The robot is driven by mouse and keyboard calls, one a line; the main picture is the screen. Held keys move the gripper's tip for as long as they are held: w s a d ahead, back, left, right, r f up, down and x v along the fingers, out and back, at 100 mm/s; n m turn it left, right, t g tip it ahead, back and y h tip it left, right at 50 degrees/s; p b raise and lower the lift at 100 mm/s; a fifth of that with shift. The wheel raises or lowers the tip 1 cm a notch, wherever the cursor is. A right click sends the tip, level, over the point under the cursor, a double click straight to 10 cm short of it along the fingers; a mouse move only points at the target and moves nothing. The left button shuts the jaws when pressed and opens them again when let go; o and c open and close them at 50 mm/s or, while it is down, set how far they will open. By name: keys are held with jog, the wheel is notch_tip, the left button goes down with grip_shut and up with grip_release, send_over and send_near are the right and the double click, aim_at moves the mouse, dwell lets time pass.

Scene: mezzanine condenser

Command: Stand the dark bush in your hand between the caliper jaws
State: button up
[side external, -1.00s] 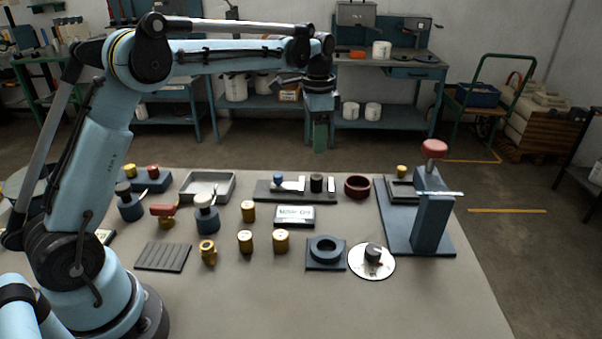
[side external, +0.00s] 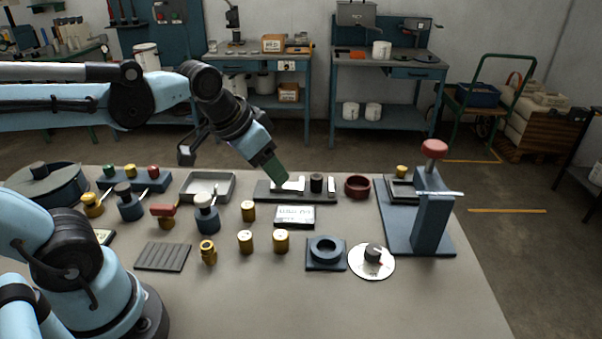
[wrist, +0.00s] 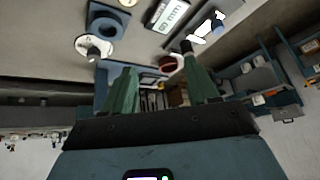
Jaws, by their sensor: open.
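The dark bush (side external: 316,183) stands upright on the caliper base (side external: 323,198), between the pale jaw block (side external: 301,185) on its left and the narrow pale jaw (side external: 331,185) on its right. Whether it touches either jaw, I cannot tell. My gripper (side external: 279,176) is tilted down toward the caliper's left end, clear of the bush, and its green fingers hide the caliper's blue knob in the side view. In the wrist view my gripper (wrist: 158,62) has its fingers spread with nothing held, and the dark bush (wrist: 186,47) shows near one fingertip.
A display box (side external: 294,216) lies in front of the caliper; its reading is unclear. A dark red ring (side external: 357,187) stands to its right, and a blue press (side external: 432,222) is farther right. A grey tray (side external: 208,187) and several brass cylinders lie left.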

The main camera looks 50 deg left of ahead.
jog(key=shift+n+t, duration=0.5)
jog(key=shift+t, duration=0.1)
jog(key=s+f, duration=0.2)
jog(key=s, duration=0.1)
jog(key=shift+d+f, duration=0.3)
jog(key=shift+f, duration=0.05)
